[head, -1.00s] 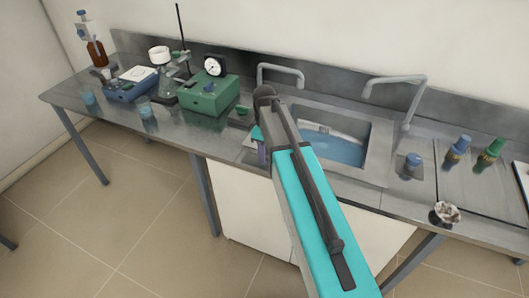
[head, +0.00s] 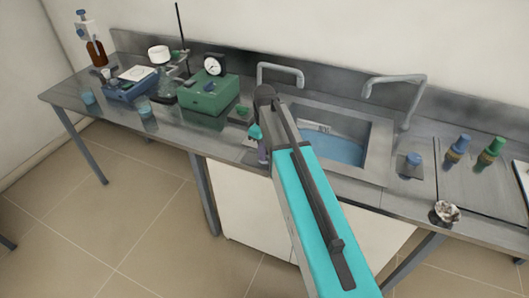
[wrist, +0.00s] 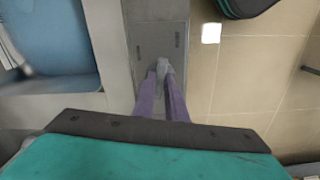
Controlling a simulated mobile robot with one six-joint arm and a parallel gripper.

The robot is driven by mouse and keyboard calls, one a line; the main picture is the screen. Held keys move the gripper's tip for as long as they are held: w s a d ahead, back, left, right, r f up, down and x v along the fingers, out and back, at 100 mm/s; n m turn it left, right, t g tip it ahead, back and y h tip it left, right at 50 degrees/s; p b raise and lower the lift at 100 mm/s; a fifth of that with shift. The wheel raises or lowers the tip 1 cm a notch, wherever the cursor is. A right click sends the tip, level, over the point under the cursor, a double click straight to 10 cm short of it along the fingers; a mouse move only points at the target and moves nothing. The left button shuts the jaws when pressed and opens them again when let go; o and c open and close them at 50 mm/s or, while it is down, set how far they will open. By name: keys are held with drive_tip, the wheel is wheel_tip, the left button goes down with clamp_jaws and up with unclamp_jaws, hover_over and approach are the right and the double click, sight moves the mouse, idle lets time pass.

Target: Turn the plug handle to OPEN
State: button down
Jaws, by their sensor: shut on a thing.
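My gripper (head: 263,155) is at the front edge of the steel bench, just left of the sink. In the wrist view its two purple fingers (wrist: 163,85) reach forward and are shut on a small pale grey piece, which looks like the plug handle (wrist: 163,67). The handle sits over a grey plate (wrist: 147,30) with dark slot-like marks on either side. My fingers cover much of the handle, and no OPEN lettering is readable. In the head view my arm and gripper hide the handle.
The sink (head: 375,150) holds blue water (head: 335,148) and lies right of my gripper. A green box with a gauge (head: 208,95) stands to the left. Blue (head: 457,150) and green (head: 490,152) bottles stand at the right. Open floor lies in front.

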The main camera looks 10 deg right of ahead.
drive_tip(key=m, duration=0.7)
drive_tip(key=shift+m, duration=0.4)
drive_tip(key=m, duration=0.4)
drive_tip(key=shift+b, duration=0.35)
drive_tip(key=m, duration=0.3)
drive_tip(key=shift+m, duration=0.4)
drive_tip(key=shift+r, duration=0.1)
drive_tip(key=c, duration=1.8)
unclamp_jaws()
